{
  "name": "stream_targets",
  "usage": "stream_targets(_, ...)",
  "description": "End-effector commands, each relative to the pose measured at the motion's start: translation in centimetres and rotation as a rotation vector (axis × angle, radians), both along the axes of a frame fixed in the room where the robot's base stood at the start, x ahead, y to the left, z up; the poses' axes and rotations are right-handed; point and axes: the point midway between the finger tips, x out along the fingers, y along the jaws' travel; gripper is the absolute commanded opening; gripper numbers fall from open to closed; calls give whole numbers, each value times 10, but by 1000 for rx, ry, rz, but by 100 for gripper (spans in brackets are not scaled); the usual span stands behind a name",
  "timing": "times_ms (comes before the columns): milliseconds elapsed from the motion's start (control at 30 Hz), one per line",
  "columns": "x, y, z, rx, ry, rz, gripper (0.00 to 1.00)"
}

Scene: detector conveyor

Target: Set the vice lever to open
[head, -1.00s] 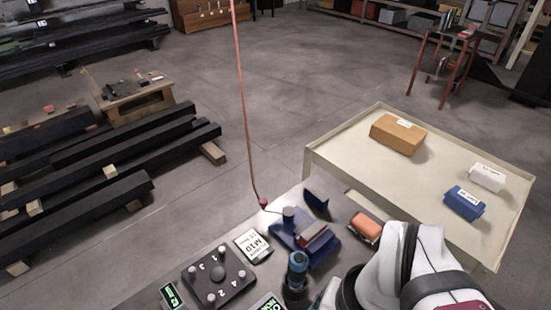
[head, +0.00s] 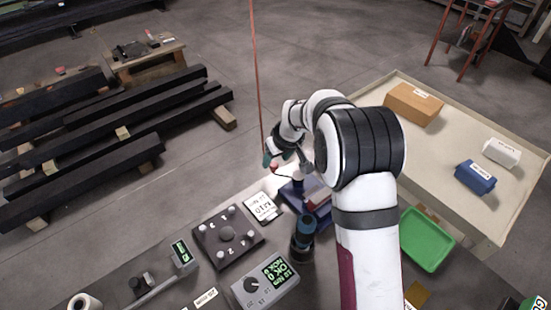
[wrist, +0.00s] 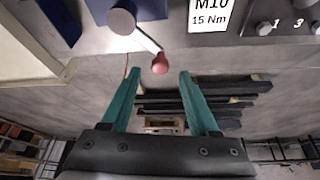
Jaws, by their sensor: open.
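The blue vice (head: 318,217) stands on the workbench, partly hidden behind my arm in the head view. Its lever ends in a red knob (head: 274,167). In the wrist view, the grey pivot (wrist: 122,18), the thin lever arm (wrist: 148,43) and the red knob (wrist: 159,63) show clearly, with the knob pointing away from the blue body. My gripper (wrist: 159,73) is open, its teal fingers on either side of the knob's line. The knob appears just beyond the fingertips, between them in the picture. I cannot tell whether they touch it.
A dark blue upright plate (wrist: 60,20) is near the left finger. An M10 card (head: 262,206), a numbered block (head: 228,236) and a dark blue cylindrical tool (head: 303,236) stand nearby. A thin red cord (head: 257,80) hangs close to my gripper. A green tray (head: 427,240) lies right.

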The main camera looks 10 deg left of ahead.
Motion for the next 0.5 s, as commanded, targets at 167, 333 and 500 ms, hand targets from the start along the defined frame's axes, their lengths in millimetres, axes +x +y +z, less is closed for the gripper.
stream_targets(167,7,5,-21,-1,1,0,61)
stream_targets(333,9,6,-25,-1,-1,0,61)
stream_targets(500,8,6,-24,0,0,-1,57)
